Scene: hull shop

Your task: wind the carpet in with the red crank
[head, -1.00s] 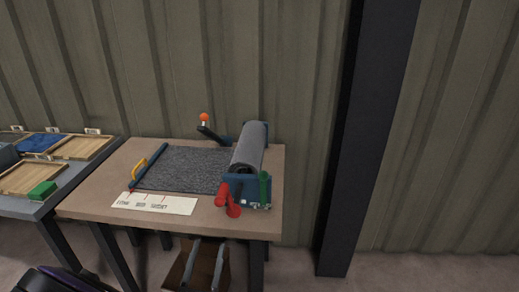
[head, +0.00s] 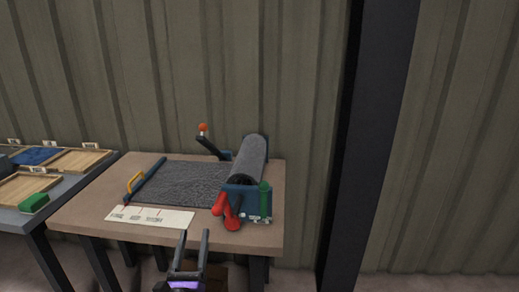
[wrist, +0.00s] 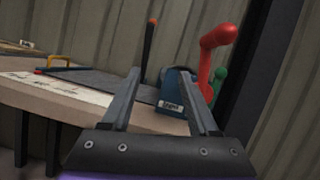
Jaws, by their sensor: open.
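The red crank (head: 228,211) is on the front end of the blue roller stand (head: 252,205) at the table's right side. In the wrist view the red crank (wrist: 212,58) rises beyond my right finger. The grey carpet (head: 190,184) lies partly flat on the table and partly wound on the roll (head: 249,160). A blue bar with a yellow handle (head: 136,182) lies at its left end. My gripper (head: 193,240) is open and empty, in front of the table's front edge, below and left of the crank. It also shows in the wrist view (wrist: 163,85).
A green-topped part (head: 265,195) stands just right of the crank. A lever with an orange knob (head: 203,128) stands behind the carpet. A white marked strip (head: 150,216) lies along the table's (head: 80,212) front. A dark post (head: 365,150) stands to the right.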

